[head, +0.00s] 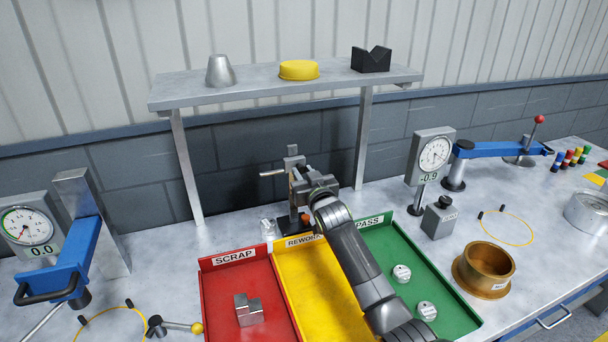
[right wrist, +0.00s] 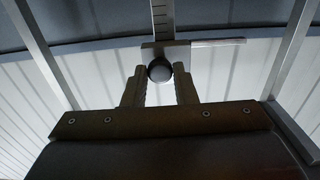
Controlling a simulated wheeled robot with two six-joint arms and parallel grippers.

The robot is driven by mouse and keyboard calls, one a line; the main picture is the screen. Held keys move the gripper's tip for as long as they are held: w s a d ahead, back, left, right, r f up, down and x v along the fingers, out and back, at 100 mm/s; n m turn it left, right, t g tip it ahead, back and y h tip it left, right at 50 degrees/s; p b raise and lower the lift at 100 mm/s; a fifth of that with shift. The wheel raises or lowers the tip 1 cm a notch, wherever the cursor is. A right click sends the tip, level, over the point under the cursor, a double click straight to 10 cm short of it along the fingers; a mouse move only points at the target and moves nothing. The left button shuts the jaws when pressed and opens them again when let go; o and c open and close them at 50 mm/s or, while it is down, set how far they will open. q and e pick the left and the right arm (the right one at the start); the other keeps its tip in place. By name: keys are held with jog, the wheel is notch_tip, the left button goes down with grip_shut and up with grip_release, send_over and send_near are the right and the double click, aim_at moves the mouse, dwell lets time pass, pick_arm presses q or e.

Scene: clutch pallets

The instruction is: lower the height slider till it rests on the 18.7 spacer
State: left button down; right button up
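The height gauge stands behind the trays, its upright scale (head: 292,150) rising from a dark base. Its grey height slider (head: 293,163) sits high on the scale, with a thin arm (head: 272,173) reaching left. A small silver piece (head: 267,227), likely the spacer, stands low on the left; its marking is unreadable, and there is clear height between it and the slider arm. My right gripper (head: 298,182) is at the slider. In the right wrist view, the fingers of my right gripper (right wrist: 160,78) close on both sides of the slider's round knob (right wrist: 160,69). My left gripper is out of view.
The red scrap tray (head: 222,287), yellow rework tray (head: 290,270) and green pass tray (head: 445,310) lie in front. A shelf (head: 225,95) stands above and behind on posts. A dial gauge (head: 434,152) and brass ring (head: 468,284) are right.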

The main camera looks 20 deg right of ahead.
grip_shut()
jog(key=shift+f, duration=0.1)
notch_tip(320, 180, down, 13)
jog(key=b, duration=1)
jog(key=o, duration=0.8)
grip_release()
